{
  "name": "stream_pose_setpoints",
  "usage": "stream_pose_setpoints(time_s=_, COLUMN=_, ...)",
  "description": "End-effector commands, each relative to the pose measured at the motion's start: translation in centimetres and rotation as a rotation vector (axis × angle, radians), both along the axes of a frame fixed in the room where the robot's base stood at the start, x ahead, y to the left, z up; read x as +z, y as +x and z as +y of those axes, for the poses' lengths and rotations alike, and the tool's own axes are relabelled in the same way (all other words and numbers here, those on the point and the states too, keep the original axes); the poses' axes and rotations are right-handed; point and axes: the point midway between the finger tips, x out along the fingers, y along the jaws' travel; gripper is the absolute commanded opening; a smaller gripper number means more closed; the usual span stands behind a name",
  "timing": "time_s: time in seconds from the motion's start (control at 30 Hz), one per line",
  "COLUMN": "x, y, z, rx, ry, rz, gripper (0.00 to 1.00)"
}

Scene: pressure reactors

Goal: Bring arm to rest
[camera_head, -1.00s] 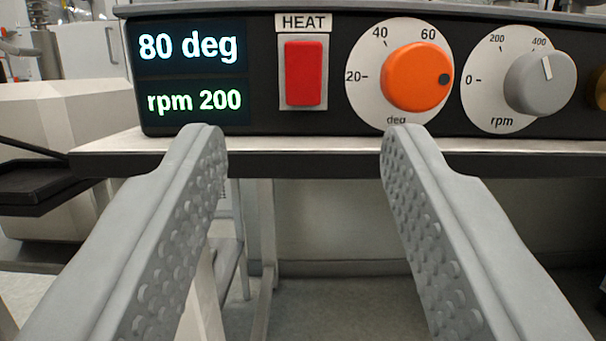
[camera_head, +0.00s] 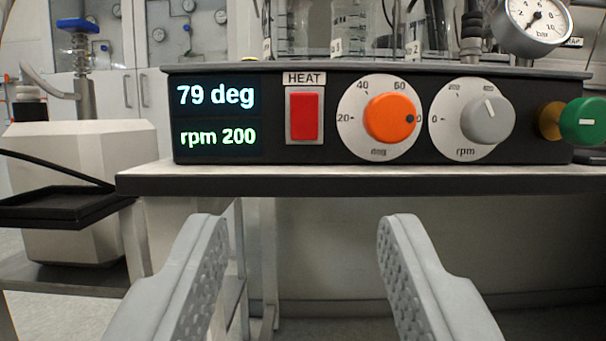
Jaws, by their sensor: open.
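My gripper (camera_head: 297,222) is open and empty, its two grey fingers wide apart in the lower half of the view. The fingertips are below the bench edge in the picture and apart from the reactor control panel (camera_head: 272,135). The panel has a display (camera_head: 216,115) reading 79 deg and rpm 200, a red HEAT switch (camera_head: 304,116), an orange deg knob (camera_head: 390,117) and a grey rpm knob (camera_head: 487,120). The orange knob's dark mark points right.
The panel stands on a bench (camera_head: 400,182). A green knob (camera_head: 584,121) and a pressure gauge (camera_head: 536,20) are at the right. Glass vessels stand behind the panel. A pale container (camera_head: 75,180) and a black tray (camera_head: 60,205) are at the left. The space around my fingers is free.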

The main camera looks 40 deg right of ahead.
Motion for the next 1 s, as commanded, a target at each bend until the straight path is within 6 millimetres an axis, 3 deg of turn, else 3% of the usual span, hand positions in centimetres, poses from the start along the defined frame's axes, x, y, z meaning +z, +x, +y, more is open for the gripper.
stream_pose_setpoints(time_s=0.17, x=2.3, y=0.2, z=-0.7, rx=0.06, ry=0.047, rz=-0.01, gripper=0.45)
stream_pose_setpoints(time_s=0.53, x=10.9, y=-0.5, z=-2.3, rx=0.315, ry=0.181, rz=-0.013, gripper=0.45)
stream_pose_setpoints(time_s=0.77, x=16.0, y=-2.8, z=-3.1, rx=0.455, ry=0.217, rz=0.006, gripper=0.45)
stream_pose_setpoints(time_s=1.0, x=20.5, y=-6.6, z=-3.8, rx=0.574, ry=0.221, rz=0.049, gripper=0.45)
